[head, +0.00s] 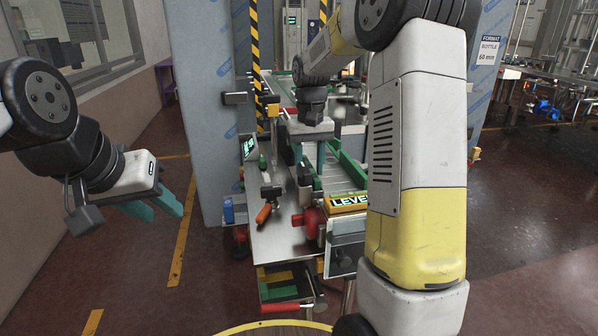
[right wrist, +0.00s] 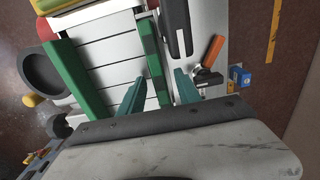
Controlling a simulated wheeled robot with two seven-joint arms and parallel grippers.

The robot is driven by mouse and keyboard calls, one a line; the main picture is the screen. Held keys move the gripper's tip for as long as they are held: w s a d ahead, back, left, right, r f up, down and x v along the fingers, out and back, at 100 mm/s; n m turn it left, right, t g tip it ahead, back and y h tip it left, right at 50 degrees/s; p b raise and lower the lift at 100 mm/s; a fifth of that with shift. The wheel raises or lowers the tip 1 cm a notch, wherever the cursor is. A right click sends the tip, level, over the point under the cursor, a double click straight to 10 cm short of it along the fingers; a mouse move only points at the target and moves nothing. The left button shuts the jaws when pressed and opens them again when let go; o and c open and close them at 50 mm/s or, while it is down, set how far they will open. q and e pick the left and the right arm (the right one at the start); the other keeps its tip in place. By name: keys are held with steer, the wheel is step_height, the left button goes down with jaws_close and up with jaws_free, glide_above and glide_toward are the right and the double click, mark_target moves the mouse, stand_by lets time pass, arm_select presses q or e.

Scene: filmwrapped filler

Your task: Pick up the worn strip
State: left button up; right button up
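A green strip with dark patches (right wrist: 154,62), which looks like the worn strip, runs along the edge of the white slatted conveyor in the right wrist view. A second, plainer green strip (right wrist: 80,78) runs along the conveyor's other side. My right gripper (right wrist: 160,90) is open, its teal fingers apart on either side of the dark-patched strip's near end. I cannot tell whether they touch it. In the head view the right gripper (head: 310,157) points down over the machine and partly hides this strip. My left gripper (head: 155,206) is open and empty, off to the left.
An orange-handled clamp (head: 265,211) sits on the steel plate left of the conveyor. A dark block (right wrist: 176,28) stands beside the strip. A red knob (head: 309,222) and yellow level sign (head: 348,202) are at the front. Grey panels flank the machine. The left floor is clear.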

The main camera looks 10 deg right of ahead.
steer(key=shift+f, duration=0.3)
jaws_close()
